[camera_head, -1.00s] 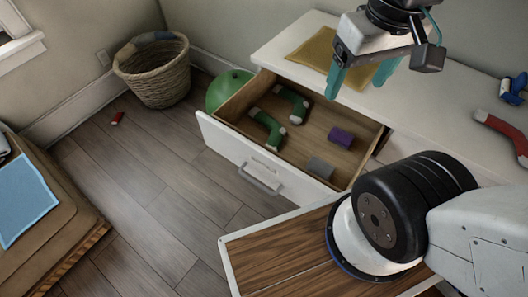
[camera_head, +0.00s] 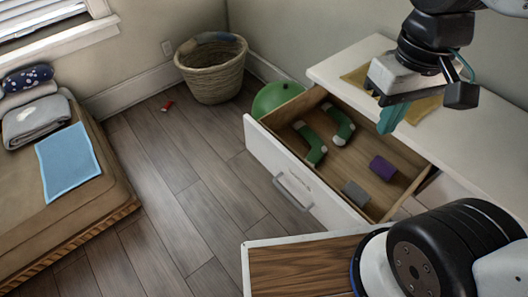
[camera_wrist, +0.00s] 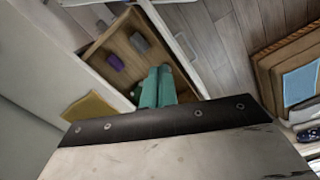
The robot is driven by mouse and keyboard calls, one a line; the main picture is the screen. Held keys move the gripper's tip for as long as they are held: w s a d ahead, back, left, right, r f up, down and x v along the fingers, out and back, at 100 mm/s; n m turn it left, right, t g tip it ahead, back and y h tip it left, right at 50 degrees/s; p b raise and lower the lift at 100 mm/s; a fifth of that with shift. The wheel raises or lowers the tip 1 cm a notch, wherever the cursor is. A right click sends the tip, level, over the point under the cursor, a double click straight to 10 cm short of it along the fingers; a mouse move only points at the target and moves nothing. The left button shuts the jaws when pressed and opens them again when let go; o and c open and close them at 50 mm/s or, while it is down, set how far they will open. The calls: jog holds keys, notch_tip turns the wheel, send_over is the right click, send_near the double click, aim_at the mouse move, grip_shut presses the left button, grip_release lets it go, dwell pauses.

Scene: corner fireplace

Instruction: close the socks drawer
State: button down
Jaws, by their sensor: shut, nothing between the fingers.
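The socks drawer (camera_head: 282,180) stands pulled out of the white dresser (camera_head: 440,118), with a white front and metal handle (camera_head: 293,192). Inside lie two green socks with pale ends (camera_head: 312,145) (camera_head: 341,124), a purple roll (camera_head: 382,167) and a grey roll (camera_head: 356,193). The wrist view also shows the purple roll (camera_wrist: 116,62) and the grey roll (camera_wrist: 139,43). My gripper (camera_head: 390,122) is above the drawer's back right part, near the dresser top. Its teal fingers (camera_wrist: 158,85) are together and empty, and they hide part of the drawer in the wrist view.
A yellow cloth (camera_head: 425,107) lies on the dresser top. A green ball (camera_head: 277,97) sits behind the drawer's left side, near a wicker basket (camera_head: 212,70). A cushioned bench (camera_head: 70,185) with a blue cloth is at left. Wooden floor (camera_head: 190,180) before the drawer is mostly clear.

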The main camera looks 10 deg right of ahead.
jog(key=w+a+f+n+t+h, duration=0.2)
jog(key=w+a+f+n+h, duration=0.2)
jog(key=w+a+f+n, duration=0.55)
jog(key=w+a+f+n+t+h, duration=0.2)
jog(key=w+a+f+n+h, duration=0.25)
jog(key=a+f+n, duration=0.95)
jog(key=t, duration=0.2)
send_near(261, 146)
jog(key=shift+m+y, duration=0.45)
jog(key=x, duration=0.5)
jog(key=shift+s+f, duration=0.1)
jog(key=shift+f, duration=0.15)
jog(key=shift+w+d, duration=0.35)
jog(key=shift+d, duration=0.15)
jog(key=shift+w, duration=0.1)
